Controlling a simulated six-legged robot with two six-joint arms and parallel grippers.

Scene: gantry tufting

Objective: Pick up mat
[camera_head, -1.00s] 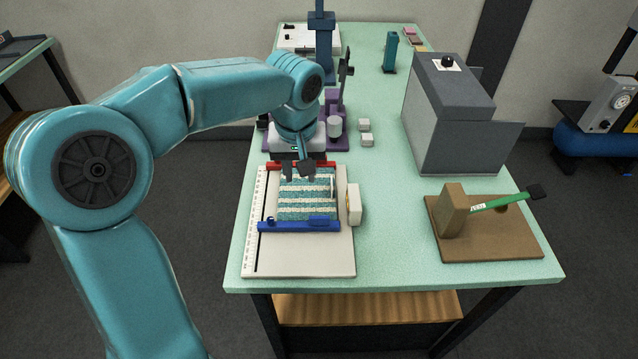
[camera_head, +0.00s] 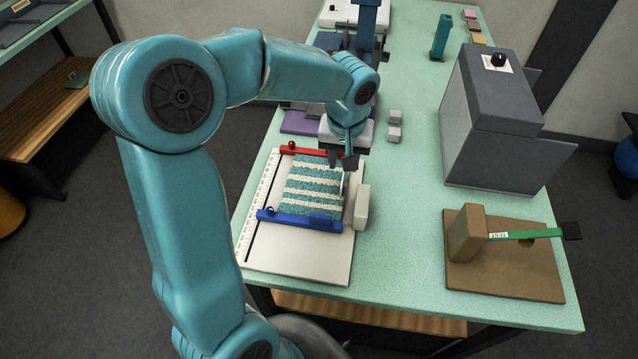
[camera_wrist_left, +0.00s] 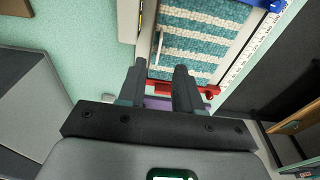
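The mat (camera_head: 313,188), striped teal and white, lies flat on a white board (camera_head: 300,262) with a ruler strip along its left side. A red bar (camera_head: 300,151) crosses its far end and a blue bar (camera_head: 290,220) its near end. My left gripper (camera_head: 342,160) points down near the right end of the red bar, at the mat's far right corner. The wrist view shows the mat (camera_wrist_left: 215,30) beyond the open fingers (camera_wrist_left: 159,80). Contact with the mat cannot be told. My right gripper is not in view.
A cream block (camera_head: 361,207) sits at the board's right edge. A grey cabinet (camera_head: 492,120) and a brown board with a wooden block and green-handled tool (camera_head: 525,235) stand to the right.

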